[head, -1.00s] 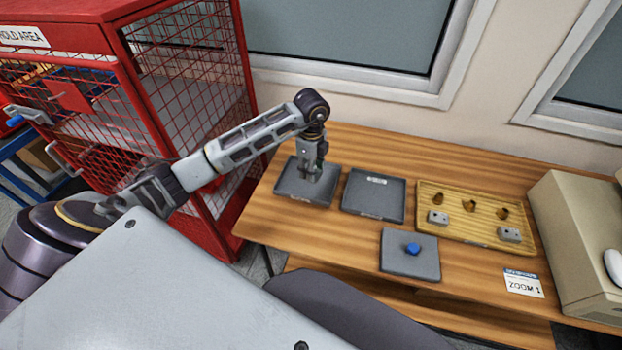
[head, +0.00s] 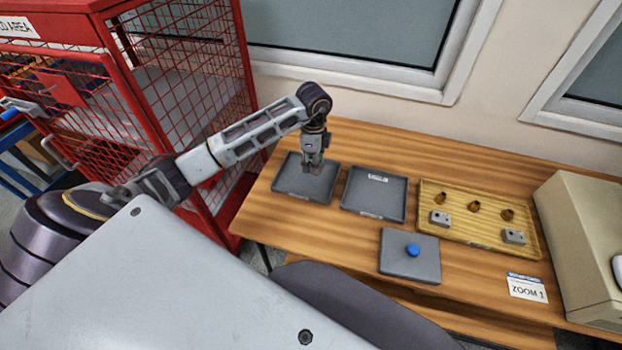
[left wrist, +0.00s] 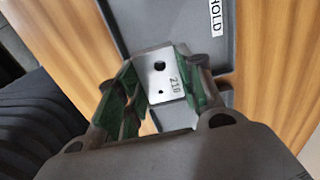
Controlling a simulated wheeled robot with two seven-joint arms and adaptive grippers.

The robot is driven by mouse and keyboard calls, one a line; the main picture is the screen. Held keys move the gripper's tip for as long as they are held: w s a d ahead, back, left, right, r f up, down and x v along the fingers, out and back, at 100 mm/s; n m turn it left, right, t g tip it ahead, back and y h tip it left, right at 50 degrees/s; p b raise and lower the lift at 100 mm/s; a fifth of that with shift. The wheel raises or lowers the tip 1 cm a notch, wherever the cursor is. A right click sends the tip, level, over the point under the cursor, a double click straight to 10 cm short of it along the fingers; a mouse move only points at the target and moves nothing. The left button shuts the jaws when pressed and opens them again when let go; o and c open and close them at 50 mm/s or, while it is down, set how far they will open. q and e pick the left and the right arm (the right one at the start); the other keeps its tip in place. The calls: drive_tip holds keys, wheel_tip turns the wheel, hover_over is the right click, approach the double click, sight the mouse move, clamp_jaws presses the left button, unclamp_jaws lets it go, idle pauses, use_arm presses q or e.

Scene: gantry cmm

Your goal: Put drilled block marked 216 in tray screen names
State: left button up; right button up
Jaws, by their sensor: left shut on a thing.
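My left gripper (head: 312,168) is above the left grey tray (head: 290,187) in the head view, pointing down. In the left wrist view it is shut on a pale metal drilled block (left wrist: 166,78). The block has two holes and the mark 216. It is hard to make out in the head view. A grey tray (left wrist: 150,18) with a label reading HOLD shows beyond the block in the left wrist view. A second grey tray (head: 372,202) with a white label, too small to read, is right of the left tray. My right gripper is not in view.
A yellow ribbed tray (head: 458,228) holds several brass-coloured pieces and two drilled blocks (head: 440,218). A grey plate (head: 400,265) with a blue knob (head: 412,250) lies in front. A ZOOM 1 card (head: 527,287) and beige box (head: 580,250) are right. A red cage (head: 215,190) stands left.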

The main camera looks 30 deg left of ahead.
sight(313, 185)
use_arm(q)
wheel_tip(313, 185, down, 4)
drive_tip(key=shift+r, duration=0.25)
drive_tip(key=shift+f, duration=0.5)
wheel_tip(313, 185, down, 3)
drive_tip(key=shift+f, duration=0.55)
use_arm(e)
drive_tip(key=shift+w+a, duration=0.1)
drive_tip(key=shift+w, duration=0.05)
use_arm(q)
drive_tip(key=shift+f, duration=0.1)
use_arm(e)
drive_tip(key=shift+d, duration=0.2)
